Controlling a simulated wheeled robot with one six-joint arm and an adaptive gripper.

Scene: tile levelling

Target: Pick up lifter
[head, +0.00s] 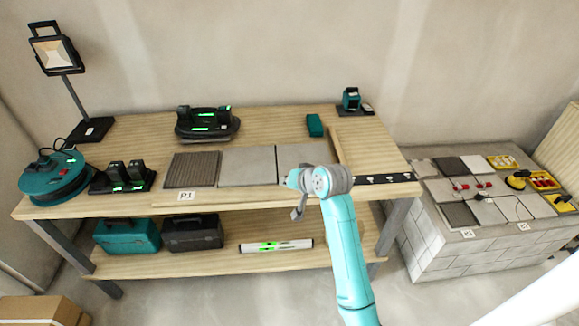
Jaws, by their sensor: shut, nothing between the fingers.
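A black lifter-like device with green markings and a raised handle (207,123) stands at the back of the wooden workbench (262,118), left of centre. I take it to be the lifter. My gripper (298,212) is at the bench's front edge, right of centre, and points down. It is small and partly turned away in this view, but its fingers look closed and empty. It is well apart from the device, to the right and nearer the front. My wrist covers part of the rightmost large tile.
Large tiles (247,167) lie along the bench front. A teal reel (55,176), black chargers (124,178) and a work lamp (57,52) stand left. A small teal box (315,125) and a laser-like tool (351,100) stand right. A tiled block (480,200) is farther right.

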